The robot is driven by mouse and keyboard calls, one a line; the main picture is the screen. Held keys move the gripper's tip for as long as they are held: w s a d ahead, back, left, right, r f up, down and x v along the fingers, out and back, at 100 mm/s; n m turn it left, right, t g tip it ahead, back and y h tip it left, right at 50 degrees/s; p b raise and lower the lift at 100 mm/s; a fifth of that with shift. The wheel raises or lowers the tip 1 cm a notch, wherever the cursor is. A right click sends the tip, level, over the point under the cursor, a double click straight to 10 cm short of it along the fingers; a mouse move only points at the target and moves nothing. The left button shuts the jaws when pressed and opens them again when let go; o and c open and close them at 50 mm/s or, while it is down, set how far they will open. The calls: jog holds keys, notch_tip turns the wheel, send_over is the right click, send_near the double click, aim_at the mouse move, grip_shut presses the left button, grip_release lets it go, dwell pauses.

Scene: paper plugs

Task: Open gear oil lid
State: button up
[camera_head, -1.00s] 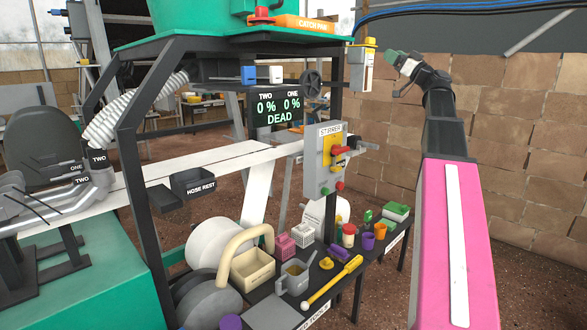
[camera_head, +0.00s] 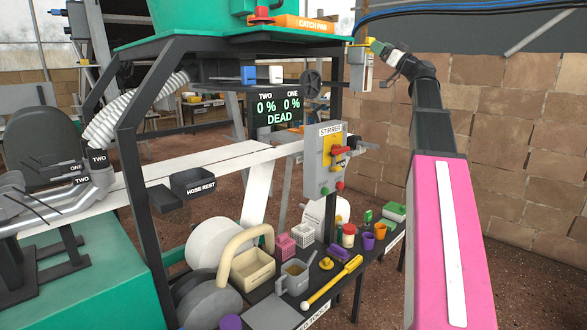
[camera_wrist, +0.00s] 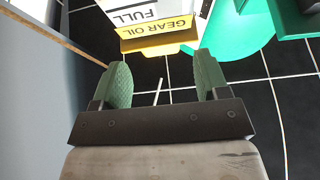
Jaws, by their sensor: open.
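The gear oil box (camera_head: 360,72) is a grey upright box with a yellow top (camera_head: 359,43), fixed near the frame's upper right corner. In the wrist view its yellow GEAR OIL band (camera_wrist: 157,30) and white FULL panel (camera_wrist: 150,12) appear upside down at the top. My gripper (camera_head: 374,46) is at the right of the yellow top in the head view. In the wrist view its two green fingers (camera_wrist: 160,60) are spread apart with nothing between them, just short of the yellow edge. Contact with the lid cannot be told.
A black frame carries a green hopper with an orange CATCH PAN (camera_head: 305,23). The stirrer box (camera_head: 325,160) and a black tool table (camera_head: 345,275) with several small items stand below. A brick wall (camera_head: 520,150) is behind my arm on the right.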

jog(key=shift+x, duration=2.15)
jog(key=shift+f, duration=0.1)
jog(key=shift+s+d, duration=0.1)
grip_shut()
